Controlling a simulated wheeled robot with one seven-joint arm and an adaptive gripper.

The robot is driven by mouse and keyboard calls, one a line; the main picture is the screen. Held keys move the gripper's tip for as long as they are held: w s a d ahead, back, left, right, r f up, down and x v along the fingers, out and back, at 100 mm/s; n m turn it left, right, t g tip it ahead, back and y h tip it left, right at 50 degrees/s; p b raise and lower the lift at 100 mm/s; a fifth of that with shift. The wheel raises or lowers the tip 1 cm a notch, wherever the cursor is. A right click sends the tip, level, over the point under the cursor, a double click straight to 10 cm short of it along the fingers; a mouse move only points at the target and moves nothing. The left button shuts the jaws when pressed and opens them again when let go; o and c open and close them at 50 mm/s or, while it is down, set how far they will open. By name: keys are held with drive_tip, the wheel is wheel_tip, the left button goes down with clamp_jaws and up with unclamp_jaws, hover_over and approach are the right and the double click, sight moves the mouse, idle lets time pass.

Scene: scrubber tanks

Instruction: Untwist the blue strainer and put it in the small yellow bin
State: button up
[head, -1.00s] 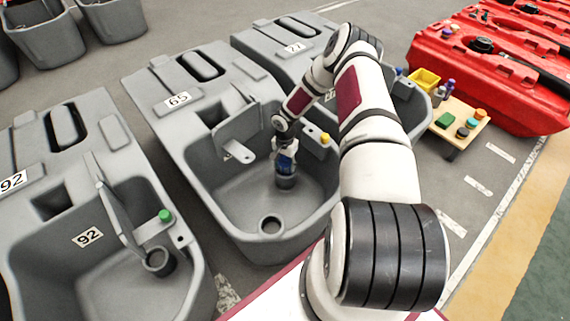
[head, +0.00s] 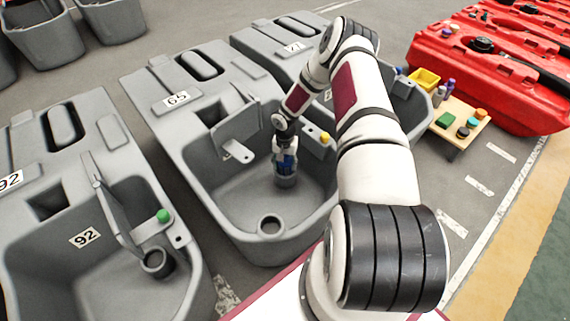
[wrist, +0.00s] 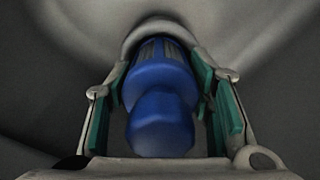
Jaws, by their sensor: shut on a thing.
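The blue strainer (wrist: 160,95) is between the green-padded fingers of my gripper (wrist: 162,85) in the wrist view, with its slotted part at the far end by a grey round collar (wrist: 160,32). My gripper is shut on it. In the head view my gripper (head: 286,158) points down into the middle grey tank marked 65 (head: 225,195), and a bit of blue shows just above the collar. Whether the strainer is still seated in the collar cannot be told. The small yellow bin (head: 425,79) stands on a low wooden table (head: 462,118) at the right.
A second round collar (head: 270,226) is in the same tank, nearer me. A raised grey flap (head: 236,135) and yellow cap (head: 325,138) are close to my gripper. Bottles and coloured caps stand on the table. Red tanks (head: 490,70) are behind it.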

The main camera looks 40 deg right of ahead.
drive_tip(key=shift+a+n, duration=0.2)
drive_tip(key=shift+n, duration=1)
drive_tip(key=shift+d+n+b, duration=0.15)
drive_tip(key=shift+n+b, duration=0.4)
drive_tip(key=shift+n, duration=0.95)
drive_tip(key=shift+n, duration=0.5)
drive_tip(key=o, duration=1.3)
drive_tip(key=shift+o, duration=0.2)
drive_tip(key=o, duration=0.7)
drive_tip(key=shift+d, duration=0.1)
